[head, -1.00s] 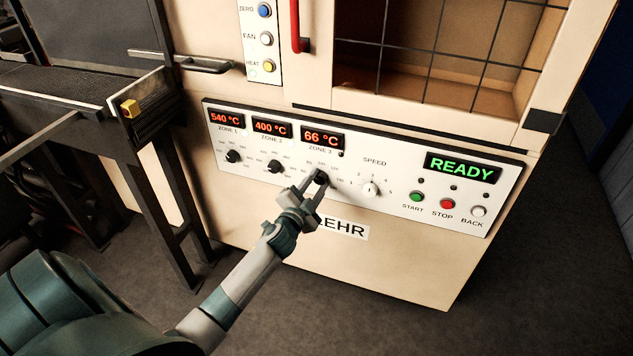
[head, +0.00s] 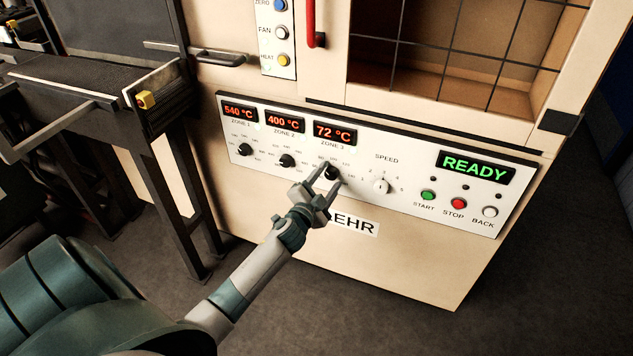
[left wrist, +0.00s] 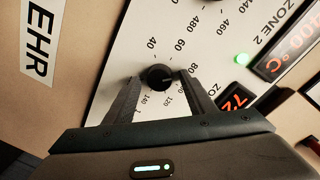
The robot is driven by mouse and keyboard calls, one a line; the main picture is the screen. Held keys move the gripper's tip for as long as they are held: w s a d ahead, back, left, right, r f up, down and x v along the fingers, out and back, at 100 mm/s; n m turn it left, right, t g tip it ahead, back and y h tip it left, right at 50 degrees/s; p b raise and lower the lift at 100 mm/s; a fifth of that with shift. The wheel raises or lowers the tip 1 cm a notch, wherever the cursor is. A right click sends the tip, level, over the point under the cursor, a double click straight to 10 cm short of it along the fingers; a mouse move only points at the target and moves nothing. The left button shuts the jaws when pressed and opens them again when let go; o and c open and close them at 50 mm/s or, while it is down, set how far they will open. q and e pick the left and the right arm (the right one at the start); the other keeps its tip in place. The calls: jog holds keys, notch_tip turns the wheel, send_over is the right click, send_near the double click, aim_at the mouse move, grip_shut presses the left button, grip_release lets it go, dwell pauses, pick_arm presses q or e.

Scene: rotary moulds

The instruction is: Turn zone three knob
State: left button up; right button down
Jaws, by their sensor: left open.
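The zone three knob (head: 332,172) is a small black dial on the white control panel (head: 405,209), below the zone 3 display (head: 335,132), which reads 72 °C. In the left wrist view the knob (left wrist: 157,76) sits in a ring of printed numbers, between the finger ends. My left gripper (head: 325,178) is open, with one finger on each side of the knob. Clear gaps at the fingertips are hard to make out, so I cannot tell whether they touch it. My right gripper is not in view.
The zone 1 knob (head: 245,149) and zone 2 knob (head: 287,160) are to the left; the speed knob (head: 381,186) is to the right. Further right are the green start (head: 428,196), red stop (head: 458,203) and white back (head: 490,211) buttons. A dark conveyor (head: 95,85) stands at left.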

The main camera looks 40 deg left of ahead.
pick_arm(q)
jog(key=f+v, duration=0.1)
jog(key=v, duration=1.6)
jog(key=shift+r, duration=0.45)
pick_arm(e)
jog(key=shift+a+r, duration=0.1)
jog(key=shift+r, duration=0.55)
pick_arm(q)
jog(key=shift+s+a, duration=0.1)
jog(key=shift+s, duration=0.05)
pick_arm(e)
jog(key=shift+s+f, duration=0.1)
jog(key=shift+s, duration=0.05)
